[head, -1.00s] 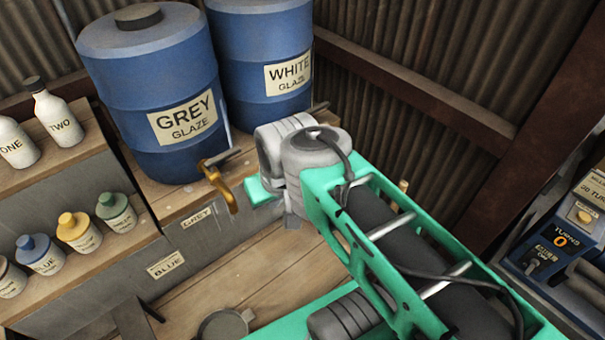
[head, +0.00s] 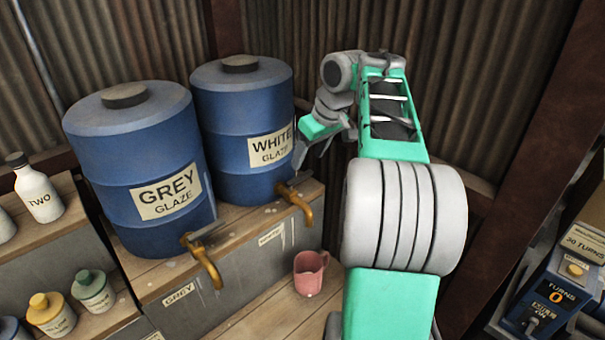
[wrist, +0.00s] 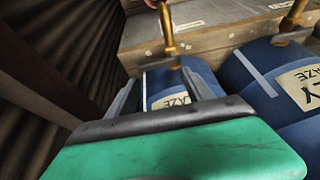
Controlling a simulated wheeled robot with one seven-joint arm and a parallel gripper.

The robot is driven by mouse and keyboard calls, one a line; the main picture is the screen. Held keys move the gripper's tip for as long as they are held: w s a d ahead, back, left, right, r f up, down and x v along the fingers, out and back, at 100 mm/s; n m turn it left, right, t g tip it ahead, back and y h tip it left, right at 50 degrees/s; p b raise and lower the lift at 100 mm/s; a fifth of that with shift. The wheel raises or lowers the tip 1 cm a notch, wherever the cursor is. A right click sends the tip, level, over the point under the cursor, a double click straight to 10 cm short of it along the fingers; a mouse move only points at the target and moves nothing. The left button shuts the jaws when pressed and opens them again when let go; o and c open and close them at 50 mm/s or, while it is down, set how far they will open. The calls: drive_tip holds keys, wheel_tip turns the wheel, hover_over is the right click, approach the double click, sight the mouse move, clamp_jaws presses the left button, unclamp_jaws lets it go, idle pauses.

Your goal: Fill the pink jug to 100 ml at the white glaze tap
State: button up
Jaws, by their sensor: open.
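The blue white-glaze barrel (head: 232,150) stands at the back, with its brass tap (head: 297,205) at the front right. The tap also shows in the wrist view (wrist: 168,32). The pink jug (head: 309,278) stands upright on the wood below this tap's spout, handle to the right. A pink edge shows at the top of the wrist view. The jug's contents and any marks cannot be made out. My gripper (head: 314,152) is open and empty, above the tap and right of the barrel. In the wrist view its fingers (wrist: 160,92) appear either side of the white-glaze barrel.
The grey-glaze barrel (head: 140,200) with its own brass tap (head: 204,262) stands to the left. Bottles (head: 40,192) and small jars (head: 92,290) fill shelves at far left. A control box with a turns display (head: 555,292) is at right. Corrugated walls close off the back.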

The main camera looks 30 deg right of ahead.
sight(300, 177)
drive_tip(key=shift+o, duration=0.8)
drive_tip(key=shift+w+d+f, duration=0.1)
drive_tip(key=shift+d+f, duration=0.1)
drive_tip(key=shift+f, duration=0.05)
drive_tip(key=o, duration=0.7)
drive_tip(key=b+x, duration=0.1)
drive_tip(key=x, duration=0.6)
drive_tip(key=shift+w, duration=0.1)
drive_tip(key=shift+c, duration=0.4)
